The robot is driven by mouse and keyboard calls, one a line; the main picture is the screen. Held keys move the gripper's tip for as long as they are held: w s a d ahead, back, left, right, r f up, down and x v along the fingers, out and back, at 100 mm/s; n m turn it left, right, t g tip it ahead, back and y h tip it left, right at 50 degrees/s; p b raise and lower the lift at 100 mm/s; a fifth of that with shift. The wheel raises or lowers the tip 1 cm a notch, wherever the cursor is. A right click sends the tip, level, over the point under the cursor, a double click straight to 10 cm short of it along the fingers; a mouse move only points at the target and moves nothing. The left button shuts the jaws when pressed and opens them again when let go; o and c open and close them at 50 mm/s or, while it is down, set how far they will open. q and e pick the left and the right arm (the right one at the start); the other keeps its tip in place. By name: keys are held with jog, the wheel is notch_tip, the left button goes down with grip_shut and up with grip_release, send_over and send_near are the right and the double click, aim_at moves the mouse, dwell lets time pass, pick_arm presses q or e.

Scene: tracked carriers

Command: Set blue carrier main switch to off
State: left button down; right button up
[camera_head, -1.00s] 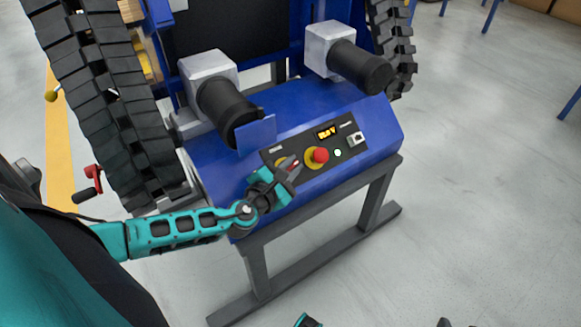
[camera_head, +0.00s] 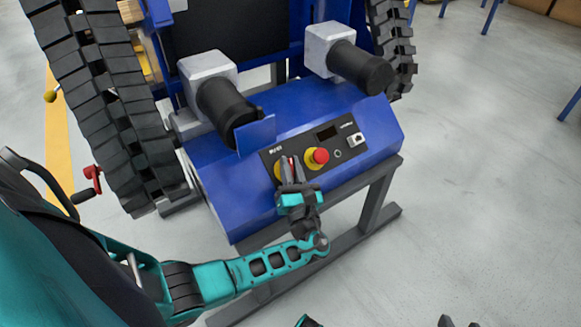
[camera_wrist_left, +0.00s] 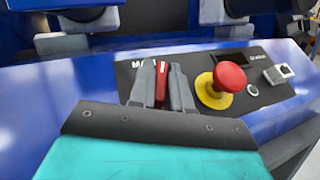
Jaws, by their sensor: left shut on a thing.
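The blue carrier (camera_head: 225,185) stands on a grey frame, with a black control panel on its sloped top. The main switch is a red handle on a yellow plate (camera_head: 278,170) at the panel's left end. My left gripper (camera_head: 291,162) reaches it from the front and is shut on the handle. In the left wrist view the red handle (camera_wrist_left: 161,82) stands upright between the two grey fingers, which partly hide it. The panel display (camera_head: 327,133) is dark, and the small round lamp (camera_head: 338,154) is unlit.
A red emergency stop button (camera_head: 320,156) on a yellow base sits just right of my fingers. A grey socket (camera_head: 355,140) is farther right. Two black motors (camera_head: 228,108) (camera_head: 362,68) rise behind the panel.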

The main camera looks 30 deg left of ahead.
pick_arm(q)
jog(key=n+g+y, duration=0.3)
jog(key=n+g, duration=0.1)
jog(key=shift+r, duration=0.1)
jog(key=shift+n+g+y, duration=0.6)
jog(key=shift+n+g, duration=0.2)
jog(key=shift+n, duration=0.3)
jog(key=shift+n+g, duration=0.3)
jog(key=shift+g, duration=0.1)
jog(key=c, duration=1.2)
grip_release()
jog(key=shift+a, duration=0.1)
jog(key=shift+o, duration=0.2)
